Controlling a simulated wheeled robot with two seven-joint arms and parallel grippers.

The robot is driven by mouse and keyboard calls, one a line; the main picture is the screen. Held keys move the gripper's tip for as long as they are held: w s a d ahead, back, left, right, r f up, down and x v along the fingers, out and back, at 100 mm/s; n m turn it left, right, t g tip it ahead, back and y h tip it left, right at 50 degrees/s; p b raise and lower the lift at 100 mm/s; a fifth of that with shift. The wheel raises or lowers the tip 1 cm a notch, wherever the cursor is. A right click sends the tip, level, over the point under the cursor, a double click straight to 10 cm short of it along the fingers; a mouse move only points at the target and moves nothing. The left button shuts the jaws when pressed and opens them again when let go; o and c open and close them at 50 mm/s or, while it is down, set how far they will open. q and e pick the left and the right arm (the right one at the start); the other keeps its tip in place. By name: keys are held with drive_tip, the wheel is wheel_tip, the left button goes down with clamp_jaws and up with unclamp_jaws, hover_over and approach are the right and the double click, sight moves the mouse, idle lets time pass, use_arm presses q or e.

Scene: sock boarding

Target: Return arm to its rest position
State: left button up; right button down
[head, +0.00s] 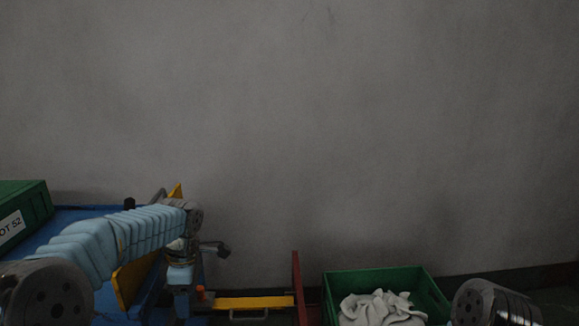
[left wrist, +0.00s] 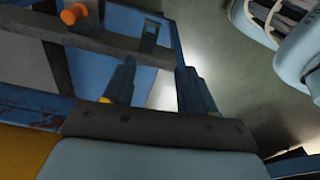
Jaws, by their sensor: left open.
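My left arm, in a light-blue sleeve, reaches in from the left in the head view and bends down at the wrist. My left gripper (head: 182,300) points down beside the blue and yellow station; its fingertips are hard to make out there. In the left wrist view the two dark fingers of my left gripper (left wrist: 156,78) stand apart with nothing between them. My right gripper is out of view; only a grey joint of my right arm shows at the bottom right of the head view.
A green bin (head: 375,280) holds pale crumpled cloth (head: 380,308) at the bottom centre-right. A labelled green box (head: 28,205) stands at the left. A yellow bar (head: 255,302) and red post (head: 296,285) lie right of my left gripper. An orange knob (left wrist: 74,14) shows near the fingers. A bare grey wall (head: 330,130) is behind.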

use_arm(q)
drive_tip(key=s+d+f+m+h+p, duration=0.1)
drive_tip(key=s+d+f+m, duration=0.15)
drive_tip(key=f, duration=0.45)
drive_tip(key=s+d+f+m+h, duration=0.1)
drive_tip(key=d+f+m, duration=0.1)
drive_tip(key=f+m, duration=0.35)
drive_tip(key=s+d+f+m+h+p, duration=0.1)
drive_tip(key=s+d+f, duration=0.1)
drive_tip(key=f, duration=0.7)
drive_tip(key=s+d+f+m+h+p, duration=0.1)
drive_tip(key=s+f+m, duration=0.3)
drive_tip(key=s, duration=0.4)
drive_tip(key=s+d+f+m+t+h, duration=0.1)
drive_tip(key=s+d+f+m, duration=0.3)
drive_tip(key=s, duration=0.4)
drive_tip(key=shift+s+d+f+m+p, duration=0.15)
drive_tip(key=shift+s+f+m+p, duration=0.3)
drive_tip(key=shift+f, duration=0.45)
